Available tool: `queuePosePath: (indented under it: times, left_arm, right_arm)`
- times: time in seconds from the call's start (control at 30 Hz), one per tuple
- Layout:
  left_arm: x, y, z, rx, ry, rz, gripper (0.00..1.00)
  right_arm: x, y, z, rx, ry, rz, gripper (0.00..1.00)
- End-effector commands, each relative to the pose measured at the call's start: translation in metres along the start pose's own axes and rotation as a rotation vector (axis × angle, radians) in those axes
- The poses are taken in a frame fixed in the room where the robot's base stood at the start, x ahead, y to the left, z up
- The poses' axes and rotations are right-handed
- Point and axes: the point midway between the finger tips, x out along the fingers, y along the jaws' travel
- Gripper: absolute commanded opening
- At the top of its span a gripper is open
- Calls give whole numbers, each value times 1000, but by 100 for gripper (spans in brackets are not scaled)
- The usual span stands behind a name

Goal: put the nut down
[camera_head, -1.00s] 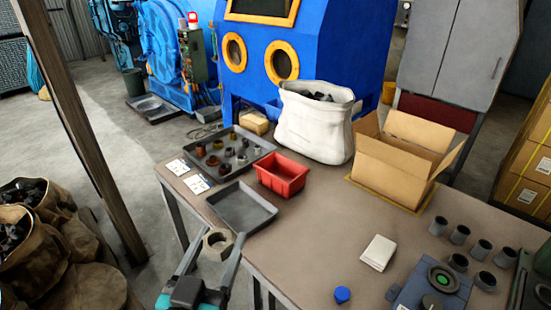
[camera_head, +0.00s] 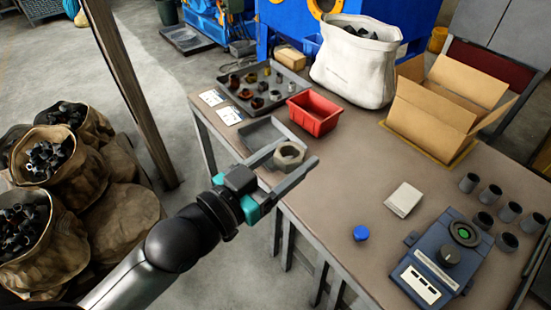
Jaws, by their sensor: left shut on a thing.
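The nut (camera_head: 289,155) is a grey-brown metal hexagon with a round hole. My left gripper (camera_head: 292,162) is shut on it, with one finger on each side. The gripper and nut show over the table's left part, in front of an empty grey tray (camera_head: 258,133), which they partly cover. I cannot tell how high the nut is above the tray or table. My right gripper is out of view.
A red bin (camera_head: 314,113) stands just behind the nut. A dark tray (camera_head: 243,107) of several small parts lies further back. A white sack (camera_head: 355,62), an open cardboard box (camera_head: 440,105) and a blue device (camera_head: 440,262) stand on the table (camera_head: 345,185). Its middle is mostly clear.

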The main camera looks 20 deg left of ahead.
Motion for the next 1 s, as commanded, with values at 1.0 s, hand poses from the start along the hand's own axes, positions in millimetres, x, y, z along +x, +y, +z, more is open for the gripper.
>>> queuePosePath:
  times: [1.0]
  left_arm:
    - [51, 39, -21, 3, 8, 452, 0]
  right_arm:
    - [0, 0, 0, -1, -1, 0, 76]
